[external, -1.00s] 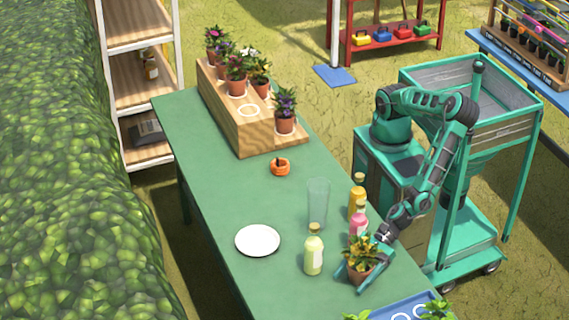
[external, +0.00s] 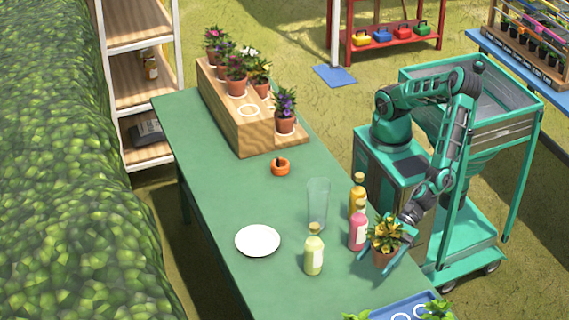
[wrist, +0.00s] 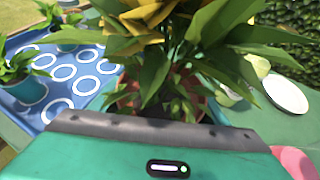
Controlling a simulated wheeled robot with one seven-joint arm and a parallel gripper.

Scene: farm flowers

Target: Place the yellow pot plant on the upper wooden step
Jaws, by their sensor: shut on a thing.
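The yellow pot plant (external: 385,237) is a terracotta pot with yellow flowers and green leaves. My gripper (external: 388,256) is shut on its pot and holds it upright over the near right part of the table. In the wrist view the plant (wrist: 160,60) fills the upper middle, and its leaves hide most of the pot and my fingertips. The wooden step stand (external: 238,118) is at the table's far end. Its upper step carries several potted plants and an empty white ring (external: 249,110). A purple-flowered plant (external: 285,112) stands on the lower step.
A pink bottle (external: 358,230), an orange bottle (external: 357,194), a pale green bottle (external: 314,254) and a clear glass (external: 317,205) stand left of my gripper. A blue tray (external: 385,309) is nearby.

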